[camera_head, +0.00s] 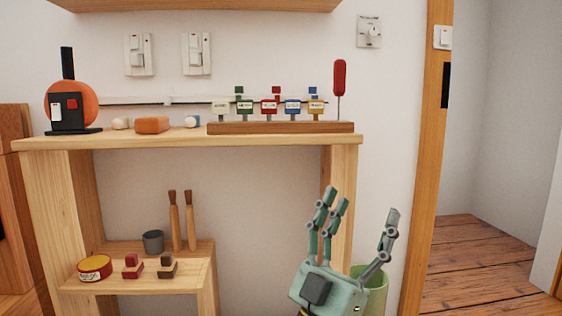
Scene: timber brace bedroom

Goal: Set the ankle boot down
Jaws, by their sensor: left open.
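No ankle boot shows in the head view. My left gripper (361,208) is at the lower right, in front of the bench's right leg, with its fingers pointing up. It is open, its fingers are spread apart, and nothing shows between them. My right gripper is out of the picture.
A wooden bench (180,139) carries an orange-and-black device (84,90), an orange block (152,125) and a tool rack (280,128). A green bin (375,290) is partly behind my gripper. Floor (480,265) shows through the doorway.

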